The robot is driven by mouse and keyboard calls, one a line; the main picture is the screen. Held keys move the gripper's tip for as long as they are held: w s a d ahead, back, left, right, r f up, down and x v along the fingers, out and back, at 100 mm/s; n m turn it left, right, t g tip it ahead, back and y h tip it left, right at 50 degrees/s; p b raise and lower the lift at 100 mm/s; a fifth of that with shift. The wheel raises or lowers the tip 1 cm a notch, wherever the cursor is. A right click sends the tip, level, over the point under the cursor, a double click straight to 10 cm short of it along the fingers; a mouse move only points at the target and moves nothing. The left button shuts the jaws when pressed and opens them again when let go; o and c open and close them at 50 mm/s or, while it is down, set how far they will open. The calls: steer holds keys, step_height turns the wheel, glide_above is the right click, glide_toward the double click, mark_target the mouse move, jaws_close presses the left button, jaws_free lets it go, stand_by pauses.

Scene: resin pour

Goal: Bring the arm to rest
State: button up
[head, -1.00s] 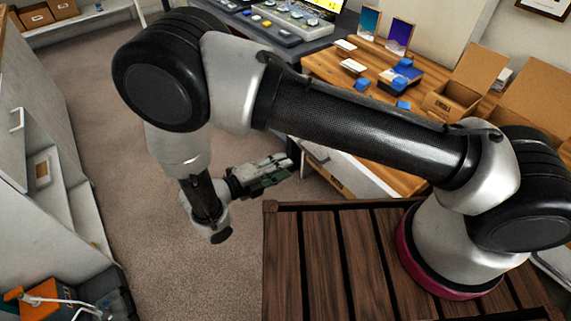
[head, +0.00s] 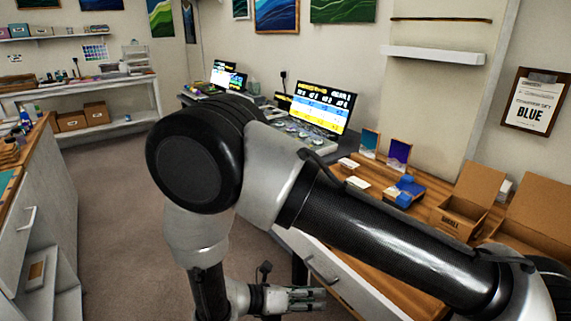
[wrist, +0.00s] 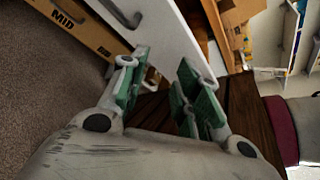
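My arm (head: 380,225) reaches across the head view from the lower right, bends at a large black and silver joint, and goes down to the wrist. My gripper (head: 312,298) is low in the head view, pointing right, in front of the white drawers below the wooden counter. In the wrist view my gripper (wrist: 168,85) has its two green-padded fingers apart with nothing between them. A dark slatted wood surface (wrist: 245,100) shows behind the fingers.
The wooden counter (head: 425,225) holds blue pieces (head: 404,191), small panels and open cardboard boxes (head: 466,200). A lit screen (head: 322,107) stands farther back. A white cabinet (head: 45,225) is at the left. Carpeted floor (head: 115,200) is clear between.

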steer(key=d+r+m+g+y, duration=0.3)
steer(key=d+r+m+y, duration=0.3)
steer(key=r+m, duration=0.45)
steer(key=d+r+m+g+y, duration=0.3)
steer(key=d+r+m, duration=0.4)
steer(key=r+m, duration=0.3)
steer(key=s+d+r+m+t+y, duration=0.2)
steer(key=d+r+m+t, duration=0.1)
steer(key=d+r+m, duration=0.2)
steer(key=s+d+r+m+t+y, duration=0.2)
steer(key=s+d+r+m+t, duration=0.1)
steer(key=d+r, duration=0.7)
steer(key=shift+s+d+r+m, duration=0.25)
steer(key=shift+s+d+m, duration=0.1)
steer(key=shift+d+m, duration=0.65)
steer(key=shift+d, duration=0.15)
